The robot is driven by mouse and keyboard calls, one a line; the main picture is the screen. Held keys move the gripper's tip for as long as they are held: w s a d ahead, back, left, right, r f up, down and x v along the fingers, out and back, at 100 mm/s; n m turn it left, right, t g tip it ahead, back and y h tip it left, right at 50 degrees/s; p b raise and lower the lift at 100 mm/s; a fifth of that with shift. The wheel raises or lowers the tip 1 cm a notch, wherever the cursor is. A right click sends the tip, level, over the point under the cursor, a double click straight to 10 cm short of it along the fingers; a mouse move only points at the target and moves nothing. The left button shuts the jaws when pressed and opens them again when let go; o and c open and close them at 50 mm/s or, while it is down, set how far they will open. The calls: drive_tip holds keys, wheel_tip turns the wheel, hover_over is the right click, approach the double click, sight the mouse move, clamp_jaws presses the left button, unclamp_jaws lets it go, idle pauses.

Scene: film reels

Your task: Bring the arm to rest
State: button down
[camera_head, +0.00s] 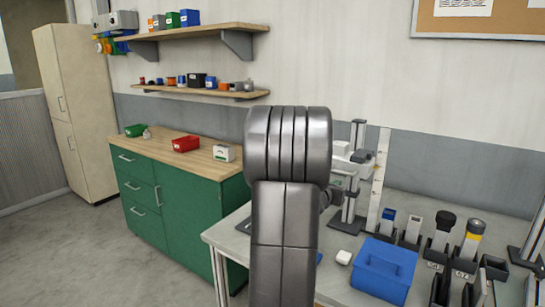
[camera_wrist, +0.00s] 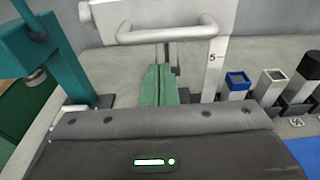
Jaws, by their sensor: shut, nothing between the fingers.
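My arm (camera_head: 285,205) rises in the middle of the head view as thick grey metal links and hides part of the bench behind it.
The grey bench (camera_head: 435,205) holds a blue box (camera_head: 384,268), several dark holders with upright pieces, and a metal stand (camera_head: 352,185) beside a white scale strip (camera_head: 378,180). A green cabinet (camera_head: 165,205) carries a red bin (camera_head: 186,143). A teal post (camera_wrist: 62,65) stands left in the wrist view. The left floor is clear.

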drive_tip(key=f+b+v, duration=0.1)
drive_tip(key=b+v, duration=0.1)
drive_tip(key=v, duration=0.7)
drive_tip(key=w+d+r+p, duration=0.2)
drive_tip(key=w+d+p, duration=0.3)
drive_tip(key=w+p, duration=0.15)
wheel_tip(320, 180, down, 14)
drive_tip(key=b, duration=0.2)
drive_tip(key=b+v, duration=0.2)
drive_tip(key=v, duration=0.4)
drive_tip(key=shift+w+a+r, duration=0.15)
drive_tip(key=shift+a+r, duration=0.05)
drive_tip(key=shift+r, duration=0.05)
drive_tip(key=shift+a, duration=0.1)
idle(0.4)
